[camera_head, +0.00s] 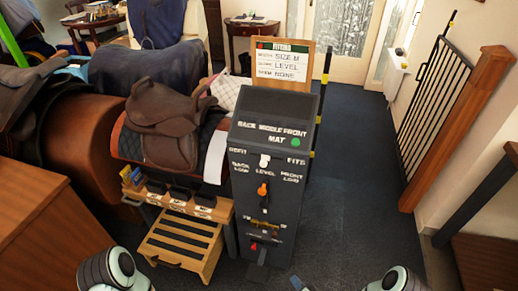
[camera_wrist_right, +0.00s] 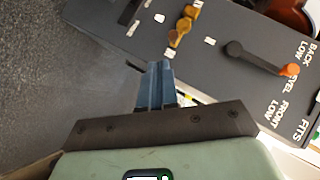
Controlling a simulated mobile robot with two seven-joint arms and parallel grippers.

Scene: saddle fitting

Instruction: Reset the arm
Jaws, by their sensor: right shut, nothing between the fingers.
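My right gripper shows in the right wrist view (camera_wrist_right: 157,68), its two blue-grey fingers together and empty, beside the dark control stand. In the head view only arm parts of mine show along the bottom edge; my left gripper is out of sight. The dark control stand (camera_head: 270,118) carries a green light (camera_head: 295,142), a white knob (camera_head: 265,161), an orange-tipped lever (camera_head: 262,189), a yellow part (camera_head: 264,226) and a red knob (camera_head: 253,247). The orange-tipped lever also shows in the right wrist view (camera_wrist_right: 262,59). No contact with the lever is visible.
A brown saddle (camera_head: 165,120) sits on a rack left of the stand. A black gate (camera_head: 430,95) with a wooden post is at right. Dark floor is clear between.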

